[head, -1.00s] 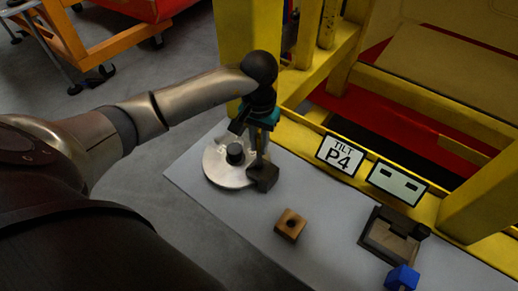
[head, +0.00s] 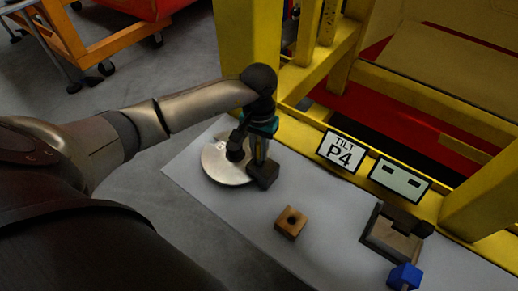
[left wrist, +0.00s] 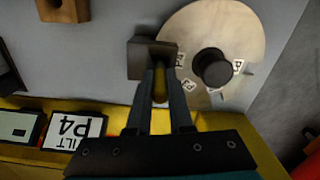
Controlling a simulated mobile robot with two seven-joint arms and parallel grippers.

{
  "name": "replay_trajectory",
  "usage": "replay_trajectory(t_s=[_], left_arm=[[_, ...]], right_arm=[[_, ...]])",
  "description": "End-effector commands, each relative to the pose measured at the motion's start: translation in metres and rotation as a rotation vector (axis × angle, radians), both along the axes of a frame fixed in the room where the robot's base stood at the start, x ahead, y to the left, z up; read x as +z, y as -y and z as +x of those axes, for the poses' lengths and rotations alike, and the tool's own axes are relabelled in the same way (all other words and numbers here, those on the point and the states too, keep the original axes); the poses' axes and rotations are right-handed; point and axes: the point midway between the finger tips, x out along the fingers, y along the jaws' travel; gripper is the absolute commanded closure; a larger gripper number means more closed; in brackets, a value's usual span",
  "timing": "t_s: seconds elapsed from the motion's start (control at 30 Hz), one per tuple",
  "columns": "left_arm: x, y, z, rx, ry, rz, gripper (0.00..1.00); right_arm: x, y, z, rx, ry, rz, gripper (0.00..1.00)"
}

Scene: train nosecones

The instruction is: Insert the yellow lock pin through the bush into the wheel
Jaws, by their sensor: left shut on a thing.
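The wheel, a pale metal disc (head: 217,167) with a black hub (left wrist: 212,67) and small labels, lies flat on the grey table. A dark block (head: 265,177), which seems to be the bush, stands at the wheel's edge; it also shows in the left wrist view (left wrist: 140,58). My left gripper (head: 258,160) is just above this block, pointing down. In the left wrist view its fingers (left wrist: 160,85) are shut on the yellow lock pin (left wrist: 160,86). The pin's tip is at the block's near side; I cannot tell whether it is inside.
A brown block with a hole (head: 290,222) sits on the table (head: 240,231) in front. A dark fixture (head: 392,236) and a blue block (head: 403,277) are at the right. A yellow frame (head: 300,143) with a P4 sign (head: 341,152) borders the table's back.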

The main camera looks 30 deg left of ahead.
Motion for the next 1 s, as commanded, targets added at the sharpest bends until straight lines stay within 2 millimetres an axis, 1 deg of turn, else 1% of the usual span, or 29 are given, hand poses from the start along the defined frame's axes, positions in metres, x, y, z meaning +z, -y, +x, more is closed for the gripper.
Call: replay_trajectory(t_s=[0.03, 0.07, 0.3, 0.33, 0.6, 0.77, 0.87, 0.9, 1.0], left_arm=[[0.001, 0.000, 0.000, 0.000, 0.001, -0.001, 1.00], [0.001, 0.000, 0.000, 0.000, 0.001, 0.000, 0.80], [0.001, 0.000, 0.000, 0.001, 0.000, -0.001, 0.53], [0.001, 0.000, 0.000, 0.001, 0.000, -0.001, 0.51], [0.001, 0.000, 0.000, 0.001, 0.000, -0.001, 0.51], [0.009, 0.001, 0.000, 0.001, -0.001, -0.003, 0.51], [0.018, 0.001, 0.000, 0.002, -0.001, -0.002, 0.51], [0.028, -0.001, 0.002, 0.000, 0.009, 0.001, 0.51], [0.052, -0.001, 0.002, -0.002, 0.009, 0.001, 0.51]], right_arm=[[0.000, 0.000, 0.000, 0.000, 0.000, 0.000, 1.00], [0.000, 0.000, 0.000, 0.000, 0.000, 0.000, 1.00], [0.001, 0.000, 0.000, 0.000, 0.000, 0.000, 1.00], [0.001, 0.000, 0.000, 0.000, 0.000, 0.000, 1.00], [0.002, 0.000, 0.000, 0.000, 0.000, 0.000, 1.00], [0.011, 0.000, 0.000, 0.000, 0.000, 0.000, 1.00], [0.022, 0.000, 0.000, 0.000, 0.000, 0.000, 1.00], [0.016, 0.000, 0.000, 0.000, 0.000, 0.000, 1.00], [0.011, 0.000, 0.000, 0.000, 0.000, 0.000, 1.00]])
